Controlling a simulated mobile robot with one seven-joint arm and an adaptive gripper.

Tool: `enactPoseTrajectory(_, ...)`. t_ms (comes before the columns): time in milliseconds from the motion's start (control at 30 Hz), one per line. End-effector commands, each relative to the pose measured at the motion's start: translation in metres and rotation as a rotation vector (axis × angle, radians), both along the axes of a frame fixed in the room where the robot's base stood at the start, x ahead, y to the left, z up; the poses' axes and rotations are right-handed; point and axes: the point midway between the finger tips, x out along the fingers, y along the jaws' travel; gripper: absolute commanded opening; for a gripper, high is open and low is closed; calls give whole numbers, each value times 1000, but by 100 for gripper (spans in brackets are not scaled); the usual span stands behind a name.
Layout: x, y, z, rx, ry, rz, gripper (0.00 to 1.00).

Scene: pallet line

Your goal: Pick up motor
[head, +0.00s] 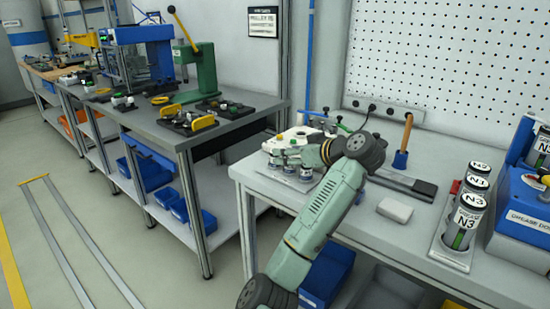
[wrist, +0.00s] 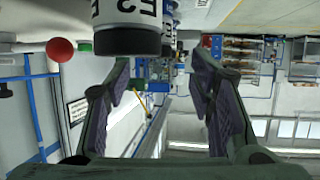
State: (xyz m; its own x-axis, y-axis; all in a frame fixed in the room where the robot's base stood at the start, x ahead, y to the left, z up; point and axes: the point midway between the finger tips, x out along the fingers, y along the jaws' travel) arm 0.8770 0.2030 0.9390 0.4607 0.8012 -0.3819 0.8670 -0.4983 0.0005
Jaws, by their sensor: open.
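No part is clearly marked as the motor. Several small cylinders with dark tops and pale labels (head: 305,173) stand in a row by the white unit on the near bench, just left of my wrist in the head view. In the wrist view a labelled cylinder with a dark end (wrist: 127,20) shows large at the top, cut off by the frame edge. I cannot tell whether it is a motor. My gripper (wrist: 160,72) is open, with nothing seen between its fingers. In the head view my wrist partly hides the gripper and the bench behind it.
Grease canisters marked N3 (head: 466,218) stand in a tray at the right, beside a blue grease box (head: 522,215). A pale block (head: 395,210) and a tool with a wooden handle (head: 404,140) are on the near bench (head: 355,222). A second bench holds a green press (head: 198,70).

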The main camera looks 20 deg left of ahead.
Motion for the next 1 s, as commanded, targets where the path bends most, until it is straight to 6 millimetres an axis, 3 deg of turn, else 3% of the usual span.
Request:
enactPoseTrajectory(300, 17, 38, -12, 0, 4, 2, 49)
enactPoseTrajectory(633, 21, 44, -18, -1, 1, -1, 49)
enactPoseTrajectory(1000, 21, 43, -18, -1, 1, -1, 25)
